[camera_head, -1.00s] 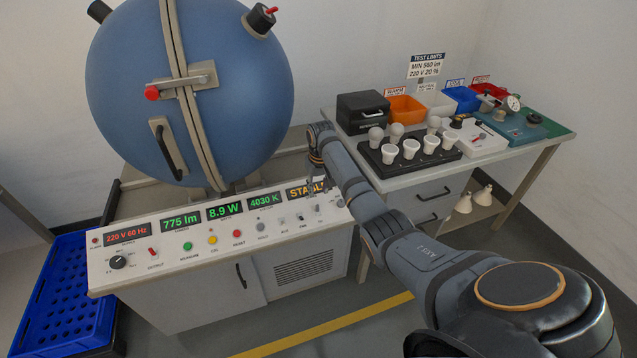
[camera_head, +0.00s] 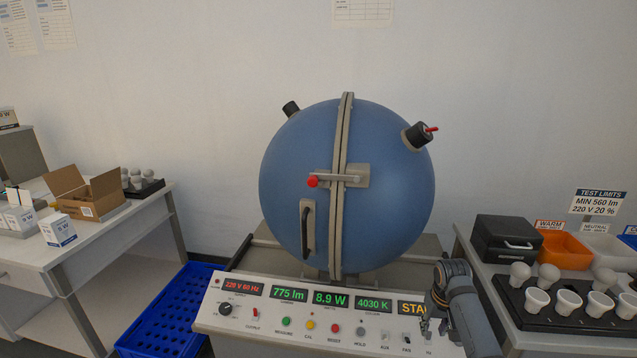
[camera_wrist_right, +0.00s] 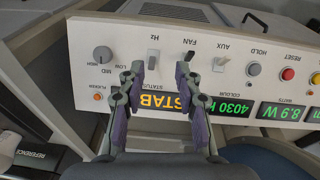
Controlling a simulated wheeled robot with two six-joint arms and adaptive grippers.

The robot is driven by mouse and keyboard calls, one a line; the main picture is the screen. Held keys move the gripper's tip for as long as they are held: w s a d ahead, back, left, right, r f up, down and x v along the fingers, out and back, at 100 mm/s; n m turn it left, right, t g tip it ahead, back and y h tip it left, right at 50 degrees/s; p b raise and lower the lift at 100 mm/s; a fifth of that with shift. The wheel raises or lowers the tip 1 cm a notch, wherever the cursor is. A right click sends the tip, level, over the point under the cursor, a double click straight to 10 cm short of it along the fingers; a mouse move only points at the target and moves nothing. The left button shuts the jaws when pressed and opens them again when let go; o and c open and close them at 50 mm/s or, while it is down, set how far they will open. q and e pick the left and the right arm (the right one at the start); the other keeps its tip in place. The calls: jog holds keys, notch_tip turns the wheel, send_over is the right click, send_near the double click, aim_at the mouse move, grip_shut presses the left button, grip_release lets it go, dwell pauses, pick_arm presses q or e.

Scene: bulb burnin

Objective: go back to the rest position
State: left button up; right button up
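My right gripper (camera_head: 428,322) hangs over the right end of the console, in front of the lit status display, and partly covers it. In the right wrist view the same gripper (camera_wrist_right: 158,78) has its two fingers apart with nothing between them. The console panel (camera_wrist_right: 225,62) lies beyond the fingertips, with the HZ, FAN and AUX switches near them. I cannot tell whether a fingertip touches the panel. The console (camera_head: 270,322) reads 775 lm, 8.9 W and 4030 K. My left gripper is in neither view.
The blue sphere (camera_head: 380,215) stands closed behind the console. A blue crate (camera_head: 165,325) is on the floor to the left. A bench with an open carton (camera_head: 85,198) stands at far left. A bulb tray (camera_head: 515,310) and black box (camera_head: 505,240) lie right of my arm.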

jog(key=s+a+f+n+t, duration=0.1)
jog(key=s+a+f, duration=0.2)
jog(key=s, duration=0.4)
jog(key=s+a+f+n, duration=0.1)
jog(key=s+a+f, duration=0.25)
jog(key=s, duration=0.25)
jog(key=s+a+r+t, duration=0.1)
jog(key=s+a+r, duration=0.1)
jog(key=s, duration=0.5)
jog(key=s+a+r, duration=0.2)
jog(key=s+r, duration=0.1)
jog(key=s, duration=0.4)
notch_tip(320, 180, down, 26)
jog(key=s+d+g, duration=0.1)
jog(key=s+d, duration=0.1)
jog(key=s, duration=0.1)
jog(key=s+d+f+g+p, duration=0.1)
jog(key=s+f, duration=1.4)
jog(key=s, duration=0.3)
jog(key=shift+d+f, duration=0.2)
jog(key=shift+f, duration=0.2)
